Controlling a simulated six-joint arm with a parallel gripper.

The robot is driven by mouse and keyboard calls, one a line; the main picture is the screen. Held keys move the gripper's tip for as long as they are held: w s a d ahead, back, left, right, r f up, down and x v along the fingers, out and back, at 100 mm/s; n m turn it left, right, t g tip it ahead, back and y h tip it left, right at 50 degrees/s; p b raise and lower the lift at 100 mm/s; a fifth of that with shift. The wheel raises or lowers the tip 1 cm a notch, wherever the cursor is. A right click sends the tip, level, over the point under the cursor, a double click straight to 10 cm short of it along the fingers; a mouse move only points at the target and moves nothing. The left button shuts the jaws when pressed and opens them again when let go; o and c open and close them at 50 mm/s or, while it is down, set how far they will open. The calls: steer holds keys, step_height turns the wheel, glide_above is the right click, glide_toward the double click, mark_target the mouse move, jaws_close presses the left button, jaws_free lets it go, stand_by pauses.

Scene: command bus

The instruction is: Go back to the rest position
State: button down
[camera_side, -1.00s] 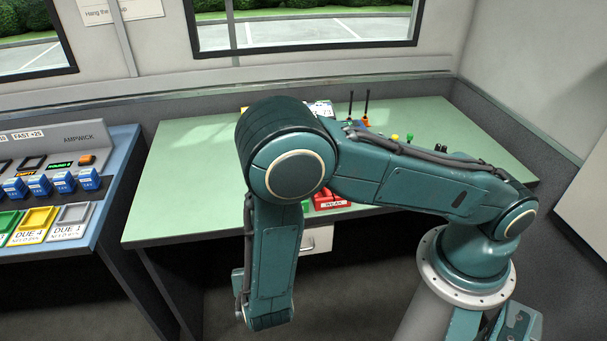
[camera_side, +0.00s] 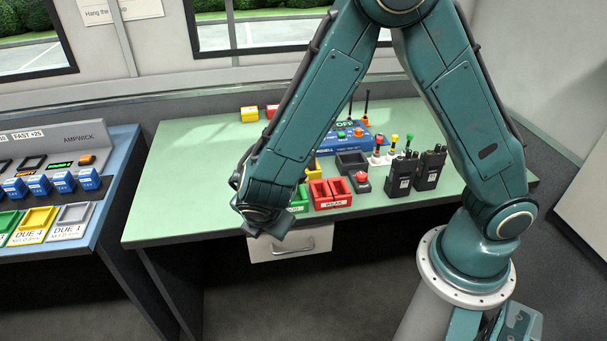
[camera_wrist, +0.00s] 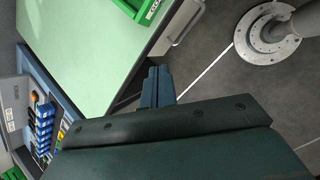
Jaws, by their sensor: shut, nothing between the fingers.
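My gripper (camera_wrist: 158,72) shows in the wrist view as two blue-grey fingers side by side, shut and empty. In that view it is over the front edge of the green table (camera_wrist: 85,40), with floor beyond. In the side view my wrist hangs in front of the table's front edge, left of the white drawer (camera_side: 305,243); the fingers themselves are mostly hidden there.
On the table stand red bins (camera_side: 330,194), a green bin (camera_side: 299,201), a red button box (camera_side: 362,182), two black radios (camera_side: 402,175) and a blue switch box (camera_side: 350,137). A blue console (camera_side: 75,205) stands at the left. The table's left part is clear.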

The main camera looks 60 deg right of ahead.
steer(key=s+d+r+m+y, duration=0.1)
steer(key=s+d+r+m, duration=0.35)
steer(key=r, duration=0.25)
steer(key=s+d+r+m+y, duration=0.2)
steer(key=s+d+r+m, duration=0.1)
steer(key=r+m, duration=0.3)
steer(key=s+d+r+m+y, duration=0.1)
steer(key=s+d+r+m, duration=0.25)
steer(key=r, duration=0.35)
steer(key=s+r+m+t+y, duration=0.1)
steer(key=s+r+m, duration=0.2)
steer(key=s, duration=0.5)
steer(key=shift+d+r+m, duration=0.25)
steer(key=shift+d+m, duration=0.15)
steer(key=shift+m, duration=0.3)
